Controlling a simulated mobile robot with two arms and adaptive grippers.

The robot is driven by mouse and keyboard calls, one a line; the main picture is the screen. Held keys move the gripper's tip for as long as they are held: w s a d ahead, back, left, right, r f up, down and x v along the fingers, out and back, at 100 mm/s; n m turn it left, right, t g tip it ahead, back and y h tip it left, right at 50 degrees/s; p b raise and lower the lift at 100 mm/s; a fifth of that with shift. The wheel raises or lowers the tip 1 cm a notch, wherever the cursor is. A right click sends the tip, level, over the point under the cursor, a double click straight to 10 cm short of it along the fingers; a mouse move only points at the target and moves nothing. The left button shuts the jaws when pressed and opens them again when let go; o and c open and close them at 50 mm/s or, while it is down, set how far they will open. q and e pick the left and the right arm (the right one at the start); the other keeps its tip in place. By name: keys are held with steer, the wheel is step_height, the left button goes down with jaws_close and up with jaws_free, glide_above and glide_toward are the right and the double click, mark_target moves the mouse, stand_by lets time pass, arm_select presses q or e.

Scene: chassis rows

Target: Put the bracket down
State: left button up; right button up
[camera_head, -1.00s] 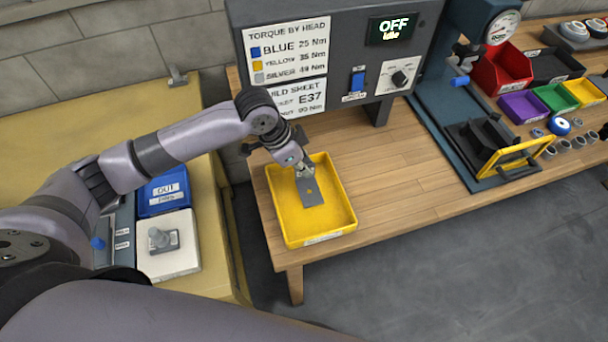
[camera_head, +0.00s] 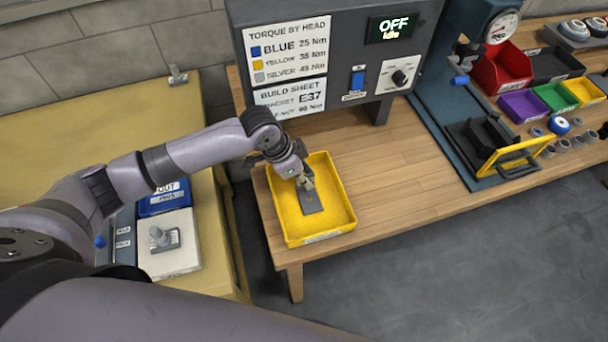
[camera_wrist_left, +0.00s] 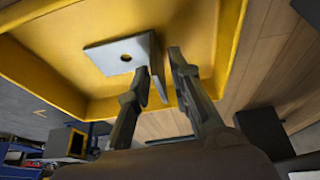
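The bracket (camera_head: 311,199) is a grey metal L-shaped piece with a hole in its flat plate. It appears to lie in the yellow tray (camera_head: 332,232), plate down, with its flange upright. In the left wrist view the bracket's plate (camera_wrist_left: 112,56) is beside my fingers and its flange stands between them. My left gripper (camera_head: 306,183) is over the tray at the bracket's flange. Its fingers (camera_wrist_left: 158,72) are apart, with a visible gap between the flange and the right-hand finger. Whether the other finger touches the flange is unclear. My right gripper is not in view.
A grey control box (camera_head: 345,50) reading OFF, Idle stands behind the tray. A press (camera_head: 440,130) stands to the right, with coloured bins beyond it. A blue bin (camera_head: 164,197) and a white fixture plate (camera_head: 170,255) are at left. Bare wood (camera_head: 385,160) lies right of the tray.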

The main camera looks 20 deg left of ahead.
arm_select(q)
steer(key=shift+o, duration=0.2)
steer(key=shift+r, duration=0.1)
steer(key=v, duration=1.2)
steer(key=shift+b, duration=0.35)
